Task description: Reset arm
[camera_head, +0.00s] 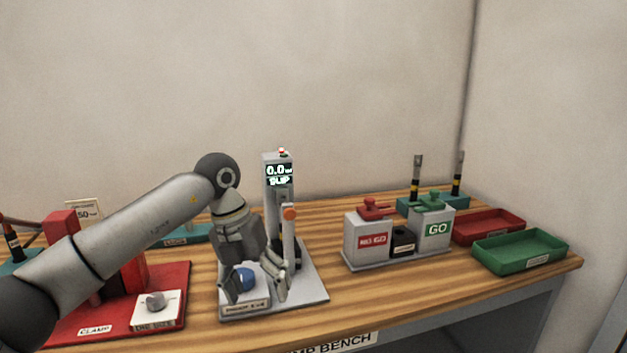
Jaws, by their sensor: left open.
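My left arm comes in from the left, and my left gripper (256,290) hangs fingers-down over the front of a grey test stand. Its two fingers are apart. A blue ball-shaped part (244,279) on the stand's front block shows behind and between the fingers; I cannot tell whether they touch it. The test stand (315,288) has an upright column with a lit display (279,175) reading 0.0 and a second line, and an orange knob (290,213) on a lever. My right gripper is not in view.
A red clamp fixture (172,275) with a white dial box stands at the left. Bare wood lies between.

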